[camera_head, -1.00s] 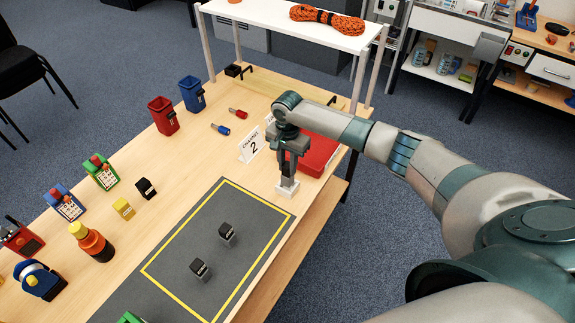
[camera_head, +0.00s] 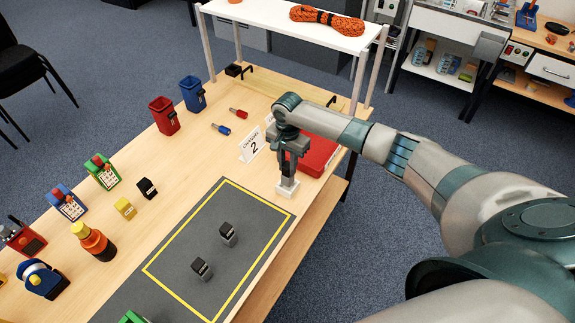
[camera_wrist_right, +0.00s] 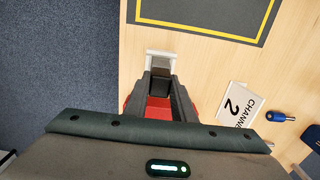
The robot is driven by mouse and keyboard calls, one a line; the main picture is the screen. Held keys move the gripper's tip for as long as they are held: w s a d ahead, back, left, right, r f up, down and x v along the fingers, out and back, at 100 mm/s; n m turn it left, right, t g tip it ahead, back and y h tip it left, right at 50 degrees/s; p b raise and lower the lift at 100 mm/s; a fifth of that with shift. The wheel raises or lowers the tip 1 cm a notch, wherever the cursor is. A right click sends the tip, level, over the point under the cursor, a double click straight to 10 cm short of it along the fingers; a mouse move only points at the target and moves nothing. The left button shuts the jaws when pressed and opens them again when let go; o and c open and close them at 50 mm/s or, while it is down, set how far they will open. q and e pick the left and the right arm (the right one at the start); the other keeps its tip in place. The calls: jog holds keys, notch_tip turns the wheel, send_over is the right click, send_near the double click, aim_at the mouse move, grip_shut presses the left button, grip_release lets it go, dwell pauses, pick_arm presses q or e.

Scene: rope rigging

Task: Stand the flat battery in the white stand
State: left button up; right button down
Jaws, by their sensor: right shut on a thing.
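My right gripper (camera_head: 289,170) points down at the right edge of the table, shut on a grey and black battery (camera_head: 288,181). The battery is upright, with its lower end at the white stand (camera_head: 287,190); I cannot tell whether it is fully seated. In the right wrist view, the fingers (camera_wrist_right: 160,93) are on either side of the dark battery (camera_wrist_right: 160,84), and the white stand (camera_wrist_right: 161,52) shows just beyond it. The fingers hide part of the battery. My left gripper is not in view.
A red case (camera_head: 318,154) lies right beside the gripper, and a "CHANNEL 2" card (camera_head: 252,146) stands to the left. Red (camera_head: 164,117) and blue (camera_head: 193,94) bins stand further back.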

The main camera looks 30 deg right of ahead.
jog(key=shift+f+b, duration=0.45)
jog(key=shift+f, duration=1.3)
jog(key=c, duration=1.4)
grip_release()
jog(key=shift+r, duration=0.1)
notch_tip(320, 180, up, 17)
jog(key=b, duration=0.5)
